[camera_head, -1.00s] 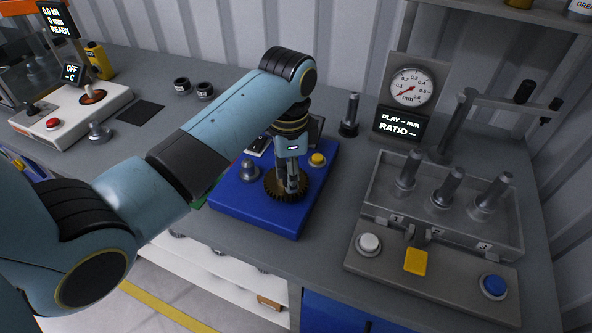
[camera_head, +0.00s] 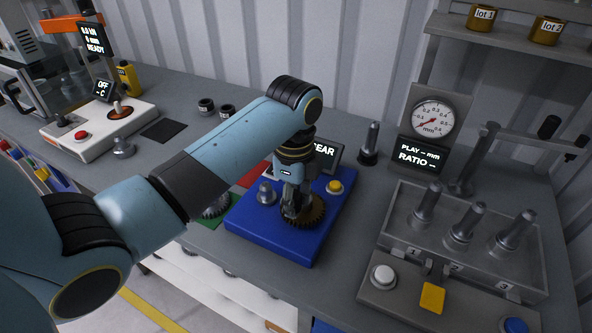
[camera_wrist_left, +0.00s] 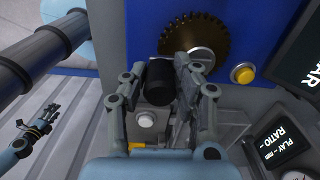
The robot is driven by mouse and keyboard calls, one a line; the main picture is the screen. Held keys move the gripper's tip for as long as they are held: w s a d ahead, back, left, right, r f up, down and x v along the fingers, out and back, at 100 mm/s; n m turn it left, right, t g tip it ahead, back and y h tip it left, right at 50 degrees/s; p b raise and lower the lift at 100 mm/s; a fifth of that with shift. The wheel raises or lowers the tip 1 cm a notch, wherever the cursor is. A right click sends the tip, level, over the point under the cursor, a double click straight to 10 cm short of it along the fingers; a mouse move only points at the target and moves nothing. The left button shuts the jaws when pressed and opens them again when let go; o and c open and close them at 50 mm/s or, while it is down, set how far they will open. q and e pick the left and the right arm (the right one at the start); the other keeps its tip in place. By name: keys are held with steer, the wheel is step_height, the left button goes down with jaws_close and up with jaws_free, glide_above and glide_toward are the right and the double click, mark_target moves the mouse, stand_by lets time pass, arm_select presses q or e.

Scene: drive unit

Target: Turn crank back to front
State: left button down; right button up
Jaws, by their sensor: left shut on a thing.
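A blue drive unit (camera_head: 273,240) stands on the bench, with a brown toothed gear (camera_head: 316,214) on its top. The gear and its metal hub also show in the wrist view (camera_wrist_left: 222,30). My left gripper (camera_head: 293,208) is low over the left side of the gear. In the wrist view it is shut on an upright black crank handle (camera_wrist_left: 160,82), one finger on each side. The fingers hide the handle in the head view. My right gripper (camera_wrist_left: 42,123) shows small at the lower left of the wrist view, away from the unit; its jaw state is unclear.
A yellow button (camera_head: 335,187) and a metal knob (camera_head: 266,193) stand on the unit near my gripper. A grey tray (camera_head: 470,235) with upright pins is to the right, under a dial gauge (camera_head: 432,119). A white control box (camera_head: 100,130) is far left.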

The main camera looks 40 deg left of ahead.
stand_by(0.3)
arm_select(q)
steer(key=c, duration=1.1)
jaws_free()
steer(key=shift+o, duration=0.4)
step_height(320, 180, up, 8)
steer(key=shift+f, duration=0.2)
